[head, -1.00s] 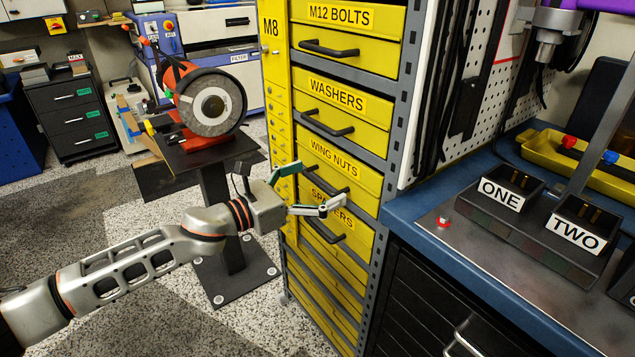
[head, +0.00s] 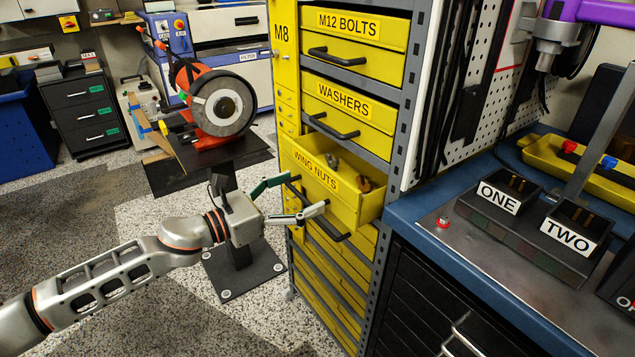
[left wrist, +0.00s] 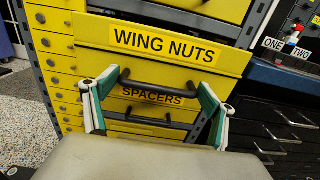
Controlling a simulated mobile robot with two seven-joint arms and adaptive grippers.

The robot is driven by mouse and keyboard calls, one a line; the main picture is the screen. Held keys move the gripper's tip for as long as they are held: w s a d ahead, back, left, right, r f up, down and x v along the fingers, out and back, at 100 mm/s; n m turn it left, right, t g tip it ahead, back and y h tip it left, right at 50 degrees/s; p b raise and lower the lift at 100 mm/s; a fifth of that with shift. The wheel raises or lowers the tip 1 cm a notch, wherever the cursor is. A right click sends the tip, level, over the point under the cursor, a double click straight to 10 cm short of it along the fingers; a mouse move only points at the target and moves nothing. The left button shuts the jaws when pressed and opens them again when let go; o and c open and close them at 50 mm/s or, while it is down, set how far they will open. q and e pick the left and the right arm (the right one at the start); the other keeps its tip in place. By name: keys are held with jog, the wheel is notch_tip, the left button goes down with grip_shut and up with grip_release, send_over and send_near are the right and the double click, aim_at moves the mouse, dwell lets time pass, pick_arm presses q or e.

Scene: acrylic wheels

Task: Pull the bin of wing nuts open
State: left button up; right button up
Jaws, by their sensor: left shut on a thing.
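The yellow wing nuts bin (head: 361,211) is slid part-way out of the cabinet, and its label faces me. Small grey and brown pieces (head: 366,185) lie inside it. My left gripper (head: 307,193) is at the front of this bin, shut on its dark bar handle. In the left wrist view, the handle (left wrist: 160,82) spans between the two fingertips, below the WING NUTS label (left wrist: 165,46). My right gripper is in neither view.
The closed washers drawer (head: 345,118) is above the bin, and the spacers drawer handle (head: 331,232) is below. A blue-edged bench (head: 420,225) stands close on the right. A grinder (head: 215,105) on a pedestal stands behind my left arm. Speckled floor is clear at left.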

pick_arm(q)
jog(key=v, duration=1.3)
jog(key=shift+s+a, duration=0.2)
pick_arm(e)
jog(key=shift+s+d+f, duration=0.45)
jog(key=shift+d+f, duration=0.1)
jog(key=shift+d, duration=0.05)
pick_arm(q)
jog(key=o, duration=1.6)
jog(key=shift+c, duration=0.2)
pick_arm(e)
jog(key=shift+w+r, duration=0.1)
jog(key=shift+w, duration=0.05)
pick_arm(q)
jog(key=shift+a, duration=0.1)
jog(key=v, duration=1.1)
jog(key=shift+s+a, duration=0.25)
jog(key=shift+a, duration=0.05)
